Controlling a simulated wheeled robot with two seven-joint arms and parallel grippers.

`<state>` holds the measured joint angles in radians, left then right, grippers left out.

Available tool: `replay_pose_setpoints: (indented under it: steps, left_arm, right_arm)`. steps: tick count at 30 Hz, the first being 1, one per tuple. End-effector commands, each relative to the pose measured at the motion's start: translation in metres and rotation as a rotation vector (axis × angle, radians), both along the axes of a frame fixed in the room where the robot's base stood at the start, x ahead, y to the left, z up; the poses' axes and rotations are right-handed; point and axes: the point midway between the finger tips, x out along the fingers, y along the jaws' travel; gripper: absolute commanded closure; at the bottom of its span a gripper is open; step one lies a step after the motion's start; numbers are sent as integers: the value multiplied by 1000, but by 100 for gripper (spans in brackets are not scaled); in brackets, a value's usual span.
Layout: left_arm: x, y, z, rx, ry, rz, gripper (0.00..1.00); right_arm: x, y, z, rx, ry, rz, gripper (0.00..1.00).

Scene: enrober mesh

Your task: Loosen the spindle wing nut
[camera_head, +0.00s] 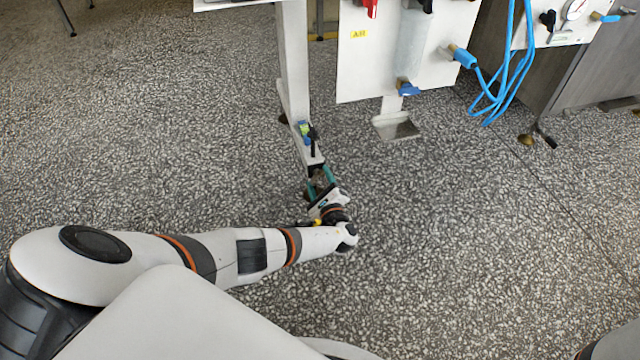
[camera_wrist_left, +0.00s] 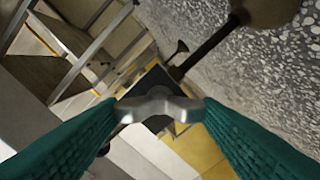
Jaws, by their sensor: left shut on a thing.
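The metal wing nut (camera_wrist_left: 160,108) shows in the left wrist view, silver with two rounded wings, in front of a dark square end. My left gripper (camera_head: 319,180) has its teal fingers on either side of the nut, one at each wing, and is shut on it. In the head view the gripper is low, at the near end of the white foot bar (camera_head: 298,125) of a stand; the nut is too small and covered to make out there. My right gripper is not in view.
A white post (camera_head: 293,50) rises from the foot bar.

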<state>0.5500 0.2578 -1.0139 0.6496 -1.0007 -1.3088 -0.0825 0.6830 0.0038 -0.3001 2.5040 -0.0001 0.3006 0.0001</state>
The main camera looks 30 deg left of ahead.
Motion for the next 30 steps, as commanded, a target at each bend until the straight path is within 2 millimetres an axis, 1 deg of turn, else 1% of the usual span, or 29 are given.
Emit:
replay_pose_setpoints:
  steps: [1,3,18,24,30]
  left_arm:
    - [-1,0,-3,-32,-35,0,65]
    - [-1,0,-4,-76,-85,1,65]
    - [-2,0,-5,-361,-420,0,65]
    - [-2,0,-5,-436,-510,0,65]
    - [-2,0,-4,-483,-562,0,65]
  right_arm:
    - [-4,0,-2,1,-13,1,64]
    - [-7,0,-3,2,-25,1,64]
    - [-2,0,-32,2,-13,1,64]
    - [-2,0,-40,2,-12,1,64]
    - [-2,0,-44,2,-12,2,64]
